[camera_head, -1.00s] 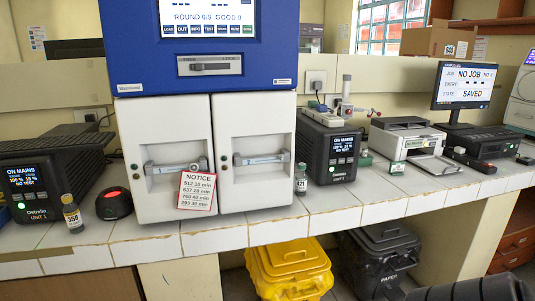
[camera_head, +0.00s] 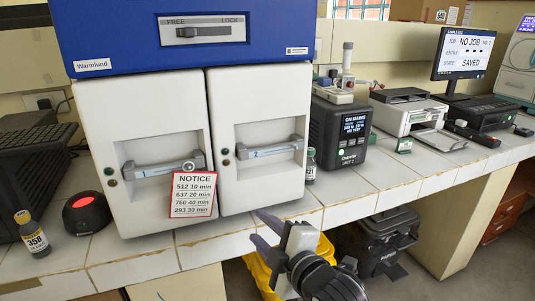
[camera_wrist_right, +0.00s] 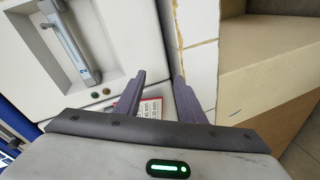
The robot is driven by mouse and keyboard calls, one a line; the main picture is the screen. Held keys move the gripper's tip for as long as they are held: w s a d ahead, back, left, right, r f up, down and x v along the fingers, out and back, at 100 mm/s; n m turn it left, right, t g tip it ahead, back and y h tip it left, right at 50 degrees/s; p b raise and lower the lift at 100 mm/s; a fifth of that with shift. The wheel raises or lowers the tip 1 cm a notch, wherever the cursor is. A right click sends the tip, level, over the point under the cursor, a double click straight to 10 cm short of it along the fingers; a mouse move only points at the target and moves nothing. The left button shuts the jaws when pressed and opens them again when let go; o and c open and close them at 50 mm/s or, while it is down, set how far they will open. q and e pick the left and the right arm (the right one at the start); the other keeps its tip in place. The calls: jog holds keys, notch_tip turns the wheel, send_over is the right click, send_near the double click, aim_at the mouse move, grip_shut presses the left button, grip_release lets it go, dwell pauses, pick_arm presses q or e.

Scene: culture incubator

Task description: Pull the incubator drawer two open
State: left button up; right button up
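The incubator has two white drawer fronts side by side under a blue upper body (camera_head: 120,30). The left drawer (camera_head: 150,210) and right drawer (camera_head: 262,185) both look shut. Each has a recessed grey bar handle: left (camera_head: 160,168), right (camera_head: 268,150). My left gripper is not in view.
A red-edged notice card (camera_head: 192,194) hangs by the left handle. A bottle (camera_head: 33,235) and red-lit round device (camera_head: 86,212) stand left; a small bottle (camera_head: 310,166) and black unit (camera_head: 342,132) stand right.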

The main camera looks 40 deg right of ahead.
aim_at(265, 152)
jog(key=d+r+n+t+h, duration=0.1)
jog(key=d+r, duration=0.1)
jog(key=r, duration=0.4)
jog(key=d+r+n+t+h, duration=0.1)
jog(key=d+r+n, duration=0.15)
jog(key=r, duration=0.35)
jog(key=shift+m, duration=0.25)
jog(key=x, duration=0.6)
jog(key=r+x, duration=0.1)
jog(key=x, duration=0.3)
jog(key=shift+d, duration=0.25)
grip_shut()
